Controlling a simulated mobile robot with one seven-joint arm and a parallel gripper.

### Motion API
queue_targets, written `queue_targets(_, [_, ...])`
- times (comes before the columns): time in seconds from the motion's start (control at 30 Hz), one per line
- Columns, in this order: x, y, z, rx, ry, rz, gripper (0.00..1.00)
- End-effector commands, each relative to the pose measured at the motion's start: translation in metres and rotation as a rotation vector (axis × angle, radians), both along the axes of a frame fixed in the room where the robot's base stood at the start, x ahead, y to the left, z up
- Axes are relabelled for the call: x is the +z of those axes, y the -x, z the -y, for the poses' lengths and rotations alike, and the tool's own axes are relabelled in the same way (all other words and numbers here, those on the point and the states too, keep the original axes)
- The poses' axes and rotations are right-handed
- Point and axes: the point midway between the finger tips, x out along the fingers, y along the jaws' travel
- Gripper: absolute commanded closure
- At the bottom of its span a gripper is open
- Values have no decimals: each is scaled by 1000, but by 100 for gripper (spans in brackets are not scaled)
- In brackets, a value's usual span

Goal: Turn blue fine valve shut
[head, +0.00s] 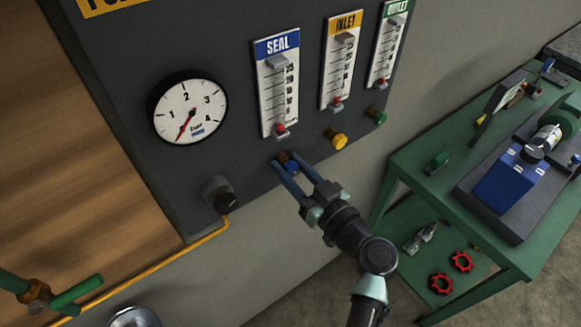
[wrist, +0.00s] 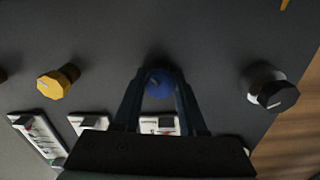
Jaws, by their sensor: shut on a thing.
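The blue fine valve (head: 291,167) is a small blue knob on a brass stem, low on the dark panel under the SEAL gauge (head: 277,88). In the wrist view the blue knob (wrist: 159,84) sits between my two fingertips, with a pale mark line on its face. My gripper (head: 292,170) is shut on the knob, one finger on each side. The gripper also shows in the wrist view (wrist: 160,90), with its fingers reaching up from the bottom. The fingers hide the knob's sides.
A yellow knob (head: 337,138) and a green knob (head: 376,115) stand to the right on the panel. A black knob (head: 219,195) is at the left, near a yellow pipe (head: 180,255). A round gauge (head: 188,112) is above it. A green workbench (head: 410,175) stands at the right.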

Motion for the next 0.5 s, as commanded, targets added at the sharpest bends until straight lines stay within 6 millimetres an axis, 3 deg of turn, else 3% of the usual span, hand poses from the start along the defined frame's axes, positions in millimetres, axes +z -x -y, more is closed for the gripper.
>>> queue_targets(0.5, [-2, 0, 0, 1, -360, -262, 100])
